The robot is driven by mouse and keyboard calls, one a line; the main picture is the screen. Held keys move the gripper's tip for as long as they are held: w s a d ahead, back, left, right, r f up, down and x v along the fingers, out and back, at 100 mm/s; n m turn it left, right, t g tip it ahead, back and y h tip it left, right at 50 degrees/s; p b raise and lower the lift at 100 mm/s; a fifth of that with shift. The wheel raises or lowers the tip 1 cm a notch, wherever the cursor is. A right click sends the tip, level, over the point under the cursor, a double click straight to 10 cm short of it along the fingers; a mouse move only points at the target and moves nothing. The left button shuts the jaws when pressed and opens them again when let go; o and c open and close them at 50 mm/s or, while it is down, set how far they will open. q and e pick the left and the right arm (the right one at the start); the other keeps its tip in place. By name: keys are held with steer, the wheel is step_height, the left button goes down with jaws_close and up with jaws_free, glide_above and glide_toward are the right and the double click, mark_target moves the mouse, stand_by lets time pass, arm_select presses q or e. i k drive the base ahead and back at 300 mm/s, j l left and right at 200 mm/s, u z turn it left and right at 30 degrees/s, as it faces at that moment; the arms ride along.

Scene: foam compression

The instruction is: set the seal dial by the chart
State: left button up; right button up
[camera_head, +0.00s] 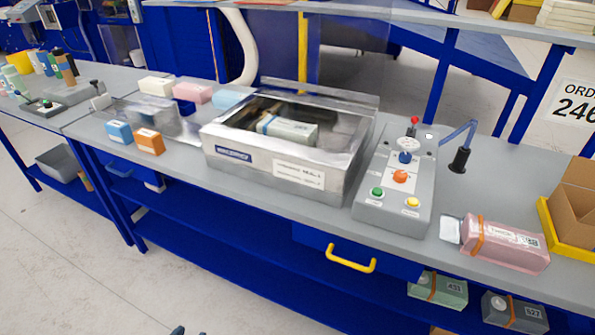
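A grey control box (393,215) stands on the bench right of the metal sealing machine (270,170). It has a blue knob (405,157) on a pale marked plate, an orange-red knob (400,176), a green button (377,192), a yellow button (412,203) and a red-tipped lever (414,120). Which knob is the seal dial, and its setting, is too small to read. No chart is clearly readable; a white printed label (299,173) is on the machine's front. Small dark tips at the bottom edge may be my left gripper (190,332), far from the box. My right gripper is not visible.
A greenish pack (290,130) lies inside the machine. A pink strapped pack (503,245) lies right of the control box, near a cardboard box (574,205) in a yellow tray. A black-tipped blue arm (459,160) stands behind. Blue and orange blocks sit left.

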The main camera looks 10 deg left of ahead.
mark_target(400, 176)
steer(key=z, duration=0.7)
steer(key=k+j+z, duration=0.1)
steer(key=z, duration=0.35)
steer(key=k+j+z, duration=0.15)
steer(key=z, duration=0.3)
steer(key=k+j, duration=0.15)
